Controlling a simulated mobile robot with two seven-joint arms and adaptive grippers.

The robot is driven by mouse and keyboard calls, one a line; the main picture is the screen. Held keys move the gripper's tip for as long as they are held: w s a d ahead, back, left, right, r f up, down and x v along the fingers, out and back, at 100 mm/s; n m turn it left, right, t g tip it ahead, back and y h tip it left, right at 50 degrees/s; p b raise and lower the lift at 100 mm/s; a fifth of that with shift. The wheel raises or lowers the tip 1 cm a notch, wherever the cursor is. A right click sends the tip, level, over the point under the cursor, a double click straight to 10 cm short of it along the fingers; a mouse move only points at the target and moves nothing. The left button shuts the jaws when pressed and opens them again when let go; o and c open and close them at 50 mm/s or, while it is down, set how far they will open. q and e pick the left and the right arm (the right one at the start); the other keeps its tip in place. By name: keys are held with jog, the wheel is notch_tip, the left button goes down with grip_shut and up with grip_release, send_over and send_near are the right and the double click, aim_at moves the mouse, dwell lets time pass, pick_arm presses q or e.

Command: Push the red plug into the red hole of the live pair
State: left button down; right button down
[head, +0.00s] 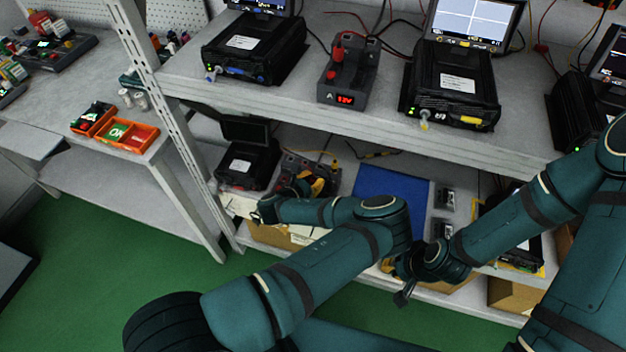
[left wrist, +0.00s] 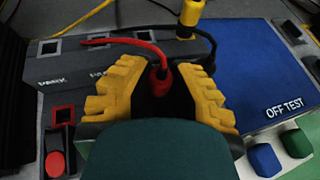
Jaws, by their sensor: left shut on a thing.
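In the left wrist view, the yellow fingers of my left gripper (left wrist: 158,95) are shut on a red plug (left wrist: 160,76), whose red lead runs up and left. The plug's tip is hidden. Another red-rimmed hole (left wrist: 63,114) is nearer, left of the gripper. I cannot tell which belongs to the live pair. In the head view, my left gripper (head: 316,186) is at the lower shelf. My right gripper (head: 404,294) hangs before the shelf; its jaws are unclear.
A red button (left wrist: 55,163) sits left of my left gripper. A black lead and a yellow post (left wrist: 191,12) stand beyond it. A blue OFF TEST panel (left wrist: 265,70) lies right. The upper shelf (head: 370,115) overhangs the lower one.

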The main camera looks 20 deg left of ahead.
pick_arm(q)
jog(key=shift+f+b, duration=0.3)
jog(key=shift+f, duration=0.1)
dwell(0.4)
jog(key=shift+c, duration=2)
grip_release()
jog(key=shift+r+p, duration=2.1)
jog(key=shift+r, duration=0.7)
